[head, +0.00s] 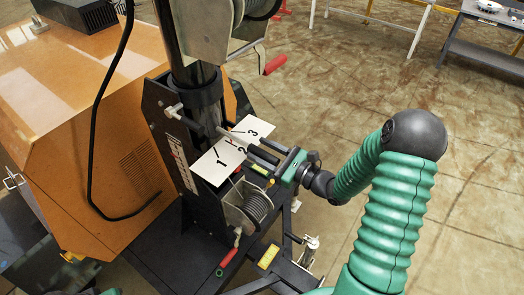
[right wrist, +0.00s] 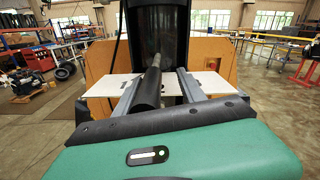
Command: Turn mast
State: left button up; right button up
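The dark mast (head: 196,75) stands upright on the black frame of the light tower. It also fills the upper middle of the right wrist view (right wrist: 160,35). A white plate (head: 213,165) marked 1, 2 and 3 sits at its base. My right gripper (head: 256,148) is over the plate and points at the mast. In the right wrist view, its two grey fingers are apart, with a black bar (right wrist: 148,88) between them, closer to the left finger. I cannot tell whether that finger touches it. My left gripper is not in view.
The orange generator housing (head: 85,110) stands left of the mast, with a black cable over it. A winch (head: 255,207) with a red-ended crank is below the plate. A red handle (head: 275,65) sticks out above. Open floor lies to the right, with a workbench (head: 490,40) beyond.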

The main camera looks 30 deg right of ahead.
jog(key=shift+s+d+f, duration=0.1)
jog(key=shift+s+d, duration=0.05)
jog(key=shift+s, duration=0.15)
jog(key=b+v, duration=0.5)
jog(key=v, duration=1.1)
